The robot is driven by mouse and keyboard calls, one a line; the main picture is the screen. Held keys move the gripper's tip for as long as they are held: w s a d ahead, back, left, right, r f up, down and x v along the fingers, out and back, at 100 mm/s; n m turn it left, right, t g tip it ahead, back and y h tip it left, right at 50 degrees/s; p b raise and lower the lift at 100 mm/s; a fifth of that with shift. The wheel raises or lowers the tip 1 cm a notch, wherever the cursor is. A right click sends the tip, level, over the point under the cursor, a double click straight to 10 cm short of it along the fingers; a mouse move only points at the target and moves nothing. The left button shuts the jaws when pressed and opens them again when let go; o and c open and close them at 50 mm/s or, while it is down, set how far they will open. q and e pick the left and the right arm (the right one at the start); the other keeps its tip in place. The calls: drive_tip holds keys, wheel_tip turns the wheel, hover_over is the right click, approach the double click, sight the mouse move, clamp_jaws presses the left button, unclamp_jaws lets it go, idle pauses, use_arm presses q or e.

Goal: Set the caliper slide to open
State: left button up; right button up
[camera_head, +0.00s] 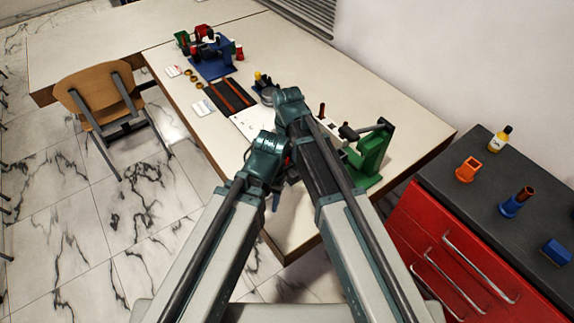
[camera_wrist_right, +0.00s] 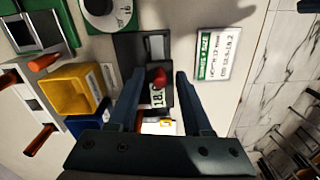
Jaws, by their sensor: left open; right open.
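In the right wrist view, a dark caliper-like device with a grey inset (camera_wrist_right: 156,46) lies on the pale tabletop. A red knob (camera_wrist_right: 160,78) stands on it, with a white number label (camera_wrist_right: 157,97) beside the knob. My right gripper (camera_wrist_right: 160,74) is open, its two dark fingers on either side of the red knob with visible gaps. The knob is not gripped. The device's lower end is partly hidden by the gripper body. In the head view my arms cover this area. My left gripper (camera_head: 276,203) is low near the table's front edge, mostly hidden by its arm.
In the right wrist view, a yellow bin (camera_wrist_right: 72,90), a blue bin (camera_wrist_right: 87,125) and orange-handled items (camera_wrist_right: 42,62) stand left; a white card (camera_wrist_right: 212,54) lies right. In the head view, a green press (camera_head: 371,157) stands right of my arms, near a red drawer cabinet (camera_head: 435,245).

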drive_tip(key=shift+f, duration=0.35)
clamp_jaws()
idle(1.2)
